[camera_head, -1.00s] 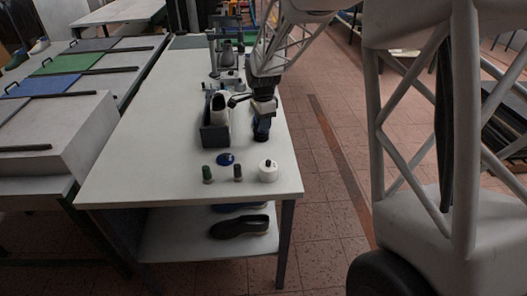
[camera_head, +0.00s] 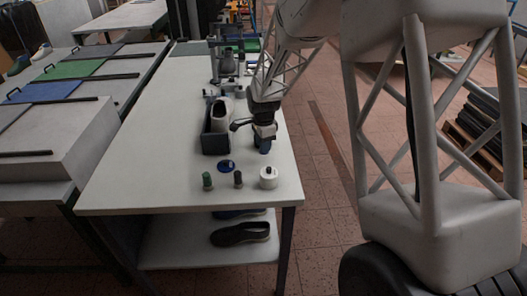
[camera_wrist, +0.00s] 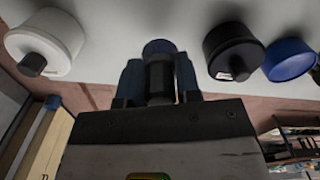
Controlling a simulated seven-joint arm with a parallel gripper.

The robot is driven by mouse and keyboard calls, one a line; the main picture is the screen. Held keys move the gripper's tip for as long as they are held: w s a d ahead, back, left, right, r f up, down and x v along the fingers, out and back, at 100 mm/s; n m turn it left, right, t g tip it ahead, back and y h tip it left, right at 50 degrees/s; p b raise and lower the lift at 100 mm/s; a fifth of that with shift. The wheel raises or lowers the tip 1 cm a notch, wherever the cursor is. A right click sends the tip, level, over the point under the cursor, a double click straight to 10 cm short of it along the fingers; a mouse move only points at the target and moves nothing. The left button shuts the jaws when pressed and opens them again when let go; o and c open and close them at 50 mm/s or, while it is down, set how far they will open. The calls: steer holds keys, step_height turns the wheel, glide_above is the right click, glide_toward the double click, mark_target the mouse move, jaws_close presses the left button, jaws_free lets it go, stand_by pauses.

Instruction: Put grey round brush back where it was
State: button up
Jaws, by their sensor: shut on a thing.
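My gripper (camera_head: 265,142) is over the right side of the white table, behind the white pot. In the wrist view my gripper (camera_wrist: 158,82) is shut on a dark grey cylindrical thing with a blue-grey end (camera_wrist: 158,47), which I take for the grey round brush. My fingers hide its sides. In the head view the gripper mostly hides it, and I cannot tell whether it touches the table.
A white pot with a dark knob (camera_head: 268,179) stands front right. A blue round thing (camera_head: 225,166) lies left of my gripper. A dark open box (camera_head: 214,142) with a pale shoe or last (camera_head: 222,112) is beside my gripper. The table (camera_head: 150,170) is bare at front left.

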steer(key=shift+f, duration=1.75)
steer(key=shift+f, duration=0.15)
steer(key=o, duration=0.9)
steer(key=shift+r, duration=0.2)
step_height(320, 180, up, 12)
steer(key=shift+f, duration=0.1)
steer(key=shift+s, duration=0.1)
